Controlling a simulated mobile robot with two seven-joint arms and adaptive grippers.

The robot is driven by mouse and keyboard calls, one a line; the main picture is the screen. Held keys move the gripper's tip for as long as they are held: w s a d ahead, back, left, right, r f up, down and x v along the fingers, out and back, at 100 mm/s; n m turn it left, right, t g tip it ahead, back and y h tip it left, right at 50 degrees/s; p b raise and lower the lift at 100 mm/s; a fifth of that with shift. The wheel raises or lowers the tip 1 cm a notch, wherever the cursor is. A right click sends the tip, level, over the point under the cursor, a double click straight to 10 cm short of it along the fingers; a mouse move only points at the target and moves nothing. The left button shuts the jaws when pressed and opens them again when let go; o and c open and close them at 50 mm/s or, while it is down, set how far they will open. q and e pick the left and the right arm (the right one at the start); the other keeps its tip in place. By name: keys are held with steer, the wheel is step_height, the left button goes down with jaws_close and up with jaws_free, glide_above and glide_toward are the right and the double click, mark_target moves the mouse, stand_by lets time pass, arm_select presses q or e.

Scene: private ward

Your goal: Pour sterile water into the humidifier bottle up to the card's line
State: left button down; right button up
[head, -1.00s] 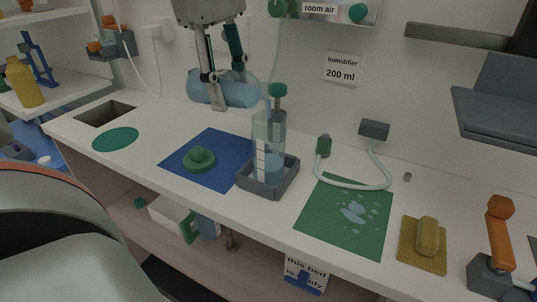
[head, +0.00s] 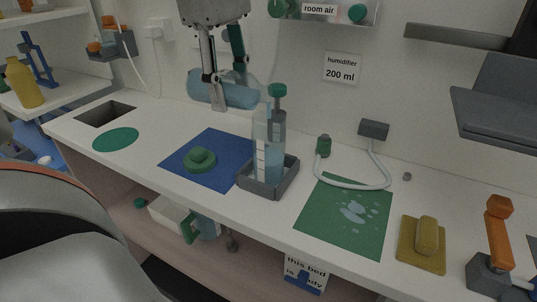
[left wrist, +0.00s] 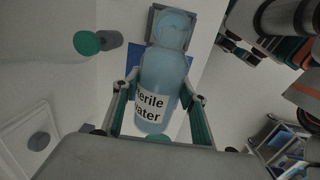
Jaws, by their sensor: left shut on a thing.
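My left gripper (head: 229,95) is shut on the pale blue sterile water bottle (head: 205,86), which lies nearly level above the counter. In the left wrist view the bottle (left wrist: 160,75) shows its "Sterile Water" label between the fingers. The clear humidifier bottle (head: 260,155) stands upright in a grey tray (head: 262,190), just right of and below the held bottle; it has white marks and bluish liquid low inside, its exact level unclear. The card (head: 342,69) on the wall reads "humidifier 200 ml". A green lid (head: 199,158) lies on the blue mat (head: 222,143). My right gripper is out of view.
A green-capped upright part (head: 278,105) stands close behind the humidifier bottle. A counter opening (head: 105,113) and green disc (head: 116,139) are at the left.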

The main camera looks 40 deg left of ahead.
arm_select(q)
steer(key=shift+d+r, duration=0.1)
steer(key=shift+r, duration=0.15)
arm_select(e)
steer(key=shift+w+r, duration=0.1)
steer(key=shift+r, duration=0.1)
arm_select(q)
steer(key=shift+y, duration=0.3)
steer(key=shift+r, duration=0.2)
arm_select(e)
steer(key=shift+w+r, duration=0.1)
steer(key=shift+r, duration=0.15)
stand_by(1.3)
arm_select(q)
steer(key=shift+r+h+p, duration=0.15)
steer(key=shift+h+p, duration=0.25)
steer(key=shift+p, duration=0.1)
steer(key=shift+s+a+t+h+p, duration=0.1)
steer(key=shift+a+t+h+p, duration=0.15)
steer(key=shift+h, duration=0.55)
steer(key=shift+d+h, duration=0.1)
steer(key=shift+h, duration=0.2)
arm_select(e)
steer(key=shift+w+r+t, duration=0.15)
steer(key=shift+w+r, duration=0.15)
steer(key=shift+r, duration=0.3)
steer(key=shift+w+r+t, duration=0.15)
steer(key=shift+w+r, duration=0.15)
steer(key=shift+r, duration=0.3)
